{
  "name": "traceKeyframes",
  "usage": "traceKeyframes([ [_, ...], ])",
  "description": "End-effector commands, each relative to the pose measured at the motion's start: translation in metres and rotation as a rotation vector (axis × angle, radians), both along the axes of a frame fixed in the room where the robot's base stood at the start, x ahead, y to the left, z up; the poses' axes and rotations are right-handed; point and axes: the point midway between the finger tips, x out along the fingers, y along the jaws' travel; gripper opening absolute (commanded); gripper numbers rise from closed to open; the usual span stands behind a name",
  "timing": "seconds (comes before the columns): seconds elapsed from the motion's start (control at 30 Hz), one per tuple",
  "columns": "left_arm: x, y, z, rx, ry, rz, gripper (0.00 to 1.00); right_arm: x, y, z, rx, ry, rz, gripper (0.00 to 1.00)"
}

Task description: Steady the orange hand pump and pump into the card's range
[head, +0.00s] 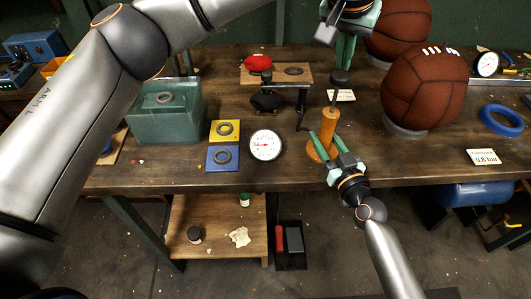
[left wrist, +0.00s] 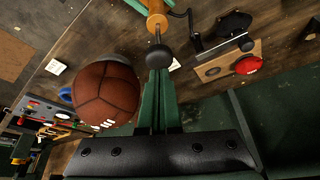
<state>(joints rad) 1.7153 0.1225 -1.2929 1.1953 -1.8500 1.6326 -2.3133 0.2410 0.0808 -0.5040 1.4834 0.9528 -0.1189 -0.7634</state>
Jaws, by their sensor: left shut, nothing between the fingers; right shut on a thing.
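The orange hand pump (head: 329,123) stands upright near the bench's front edge, its dark rod topped by a black knob (head: 340,76). My right gripper (head: 328,147) is shut on the pump's lower body. My left gripper (head: 343,66) is shut and empty, fingers pointing down at the knob; I cannot tell whether they touch. In the left wrist view, the knob (left wrist: 160,57) is at the fingertips, with the pump's orange body (left wrist: 157,8) beyond. A card (head: 482,157) reading 0.8 bar lies right of the pump. A white dial gauge (head: 266,145) lies left of it.
A brown leather ball (head: 422,87) sits on a ring to the right, another (head: 398,30) behind. A blue ring (head: 502,120) and second gauge (head: 486,64) lie far right. A small card (head: 346,95) lies behind the pump. A glassy tank (head: 165,122) stands left.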

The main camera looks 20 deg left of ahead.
Motion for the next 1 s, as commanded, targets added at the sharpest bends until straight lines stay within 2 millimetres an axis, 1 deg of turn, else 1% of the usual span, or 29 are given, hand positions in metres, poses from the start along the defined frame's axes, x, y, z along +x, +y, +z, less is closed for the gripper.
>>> traceKeyframes([
  [0.1,0.000,0.001,-0.012,0.003,0.001,0.000,0.00,-0.001,0.000,-0.001,-0.001,0.003,0.001,0.00],
  [0.8,-0.001,0.000,-0.077,0.003,0.006,-0.001,0.00,-0.001,0.001,-0.001,-0.002,0.003,0.002,0.00],
  [0.9,-0.001,0.000,-0.076,0.003,0.005,-0.001,0.00,-0.001,0.001,-0.001,-0.002,0.003,0.002,0.00],
  [1.0,-0.001,0.000,-0.066,0.002,0.003,-0.001,0.00,-0.001,0.001,-0.001,-0.002,0.003,0.002,0.00],
])
